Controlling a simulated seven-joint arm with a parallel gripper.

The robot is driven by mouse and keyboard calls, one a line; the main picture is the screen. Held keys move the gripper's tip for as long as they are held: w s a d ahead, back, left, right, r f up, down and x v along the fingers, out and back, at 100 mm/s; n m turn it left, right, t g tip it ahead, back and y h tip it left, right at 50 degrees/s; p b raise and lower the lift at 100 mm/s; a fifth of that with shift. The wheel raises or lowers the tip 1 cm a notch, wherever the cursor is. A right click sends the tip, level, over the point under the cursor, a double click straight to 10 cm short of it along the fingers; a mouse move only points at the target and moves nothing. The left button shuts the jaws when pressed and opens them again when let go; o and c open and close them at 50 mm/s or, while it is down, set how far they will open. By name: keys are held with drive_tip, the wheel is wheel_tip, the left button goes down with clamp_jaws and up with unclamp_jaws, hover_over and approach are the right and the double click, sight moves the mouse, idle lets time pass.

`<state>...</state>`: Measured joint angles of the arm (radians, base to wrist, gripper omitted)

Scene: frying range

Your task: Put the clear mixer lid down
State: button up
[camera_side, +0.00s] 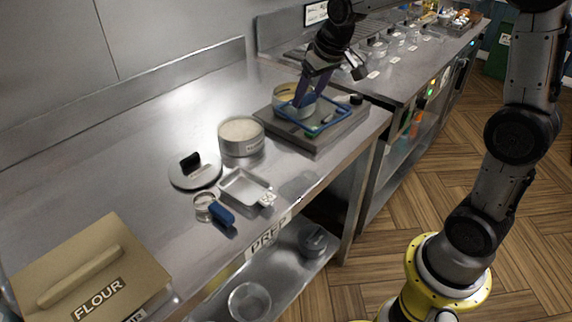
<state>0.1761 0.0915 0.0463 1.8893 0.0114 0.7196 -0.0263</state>
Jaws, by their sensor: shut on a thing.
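The clear mixer lid (334,124) looks like a see-through panel with a blue frame. It is above the grey mixer base (283,138) at the right end of the prep table. My gripper (306,90) reaches down from above and is shut on the lid. A round metal bowl with tan contents (284,95) shows behind the gripper and lid. From this view I cannot tell whether the lid touches the base. My fingertips are partly lost against the lid and bowl.
A metal tin of pale powder (241,137), a round lid with a black knob (196,171), a square steel tray (244,188) and a blue-handled strainer (213,209) stand left of the base. A flour box (90,270) is at front left. The table's back left is clear.

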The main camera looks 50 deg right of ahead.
sight(332, 122)
drive_tip(key=shift+n+y, duration=0.3)
drive_tip(key=shift+n, duration=0.3)
drive_tip(key=s+a, duration=0.2)
drive_tip(key=s, duration=0.1)
drive_tip(key=s+a, duration=0.2)
drive_tip(key=s, duration=0.2)
drive_tip(key=s+a, duration=0.1)
drive_tip(key=s, duration=0.2)
drive_tip(key=shift+s+a+f, duration=0.15)
drive_tip(key=shift+a+f, duration=0.25)
drive_tip(key=shift+n, duration=0.3)
drive_tip(key=w+f, duration=0.2)
drive_tip(key=w, duration=0.2)
drive_tip(key=w+a+f, duration=0.1)
drive_tip(key=w+f, duration=0.2)
drive_tip(key=w, duration=0.1)
drive_tip(key=w+f, duration=0.3)
drive_tip(key=w, duration=0.1)
drive_tip(key=shift+w+a+f, duration=0.15)
drive_tip(key=shift+w+a, duration=0.05)
drive_tip(key=shift+a, duration=0.1)
drive_tip(key=shift+w+f, duration=0.2)
drive_tip(key=shift+f, duration=1.5)
drive_tip(key=shift+f, duration=0.1)
drive_tip(key=o, duration=1.3)
drive_tip(key=shift+c, duration=0.2)
